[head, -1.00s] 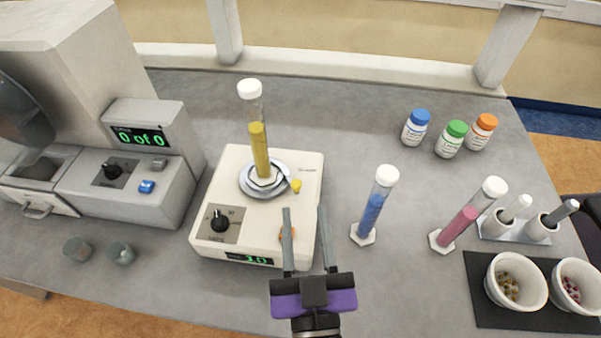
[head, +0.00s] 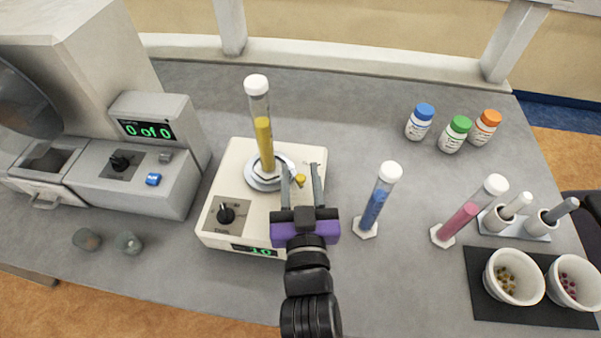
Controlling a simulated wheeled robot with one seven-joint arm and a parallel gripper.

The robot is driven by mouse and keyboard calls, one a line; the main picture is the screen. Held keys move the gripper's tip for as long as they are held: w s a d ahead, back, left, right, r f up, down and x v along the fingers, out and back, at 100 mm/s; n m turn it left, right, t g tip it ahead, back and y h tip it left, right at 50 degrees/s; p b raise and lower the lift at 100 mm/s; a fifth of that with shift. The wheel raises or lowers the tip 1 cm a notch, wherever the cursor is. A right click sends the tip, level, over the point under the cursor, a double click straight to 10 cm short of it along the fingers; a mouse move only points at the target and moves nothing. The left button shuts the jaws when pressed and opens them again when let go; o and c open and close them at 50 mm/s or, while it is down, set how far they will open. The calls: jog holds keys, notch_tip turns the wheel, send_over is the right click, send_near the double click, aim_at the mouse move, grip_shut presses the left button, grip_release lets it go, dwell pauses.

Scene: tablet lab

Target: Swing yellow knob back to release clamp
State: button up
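The yellow knob (head: 300,180) is on the right side of the round grey clamp plate (head: 262,184) on top of the cream mixer (head: 229,179). A capped tube with yellow contents (head: 264,140) stands upright on the clamp plate. My gripper (head: 300,168) is over the right part of the mixer, its two grey fingers spread apart and pointing away from me. The gripper hides part of the mixer's front right.
A blue tube (head: 375,207) stands close to the right of the mixer, with a pink tube (head: 461,219) farther right. A grey machine (head: 140,180) stands to the left. Capped bottles (head: 420,123) are at the back right. The bench behind the mixer is clear.

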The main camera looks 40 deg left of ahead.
grip_shut()
jog(key=h+b, duration=0.1)
jog(key=b, duration=0.3)
jog(key=shift+s+a+f+m, duration=0.25)
jog(key=shift+a+f+m, duration=0.05)
jog(key=shift+a+f, duration=0.1)
jog(key=shift+t+b, duration=0.5)
jog(key=shift+b, duration=0.15)
jog(key=shift+s+m+t+h+b, duration=0.1)
jog(key=shift+m+t+h+b, duration=0.3)
jog(key=shift+b, duration=0.65)
jog(key=shift+m+h+b, duration=0.3)
jog(key=shift+h+b, duration=0.2)
jog(key=shift+b, duration=0.05)
jog(key=shift+s+r+m+t+h+b, duration=0.15)
jog(key=shift+r+m+t+h+b, duration=0.1)
jog(key=shift+m+t+h+b, duration=0.4)
jog(key=shift+r, duration=0.1)
grip_release()
jog(key=shift+d, duration=0.1)
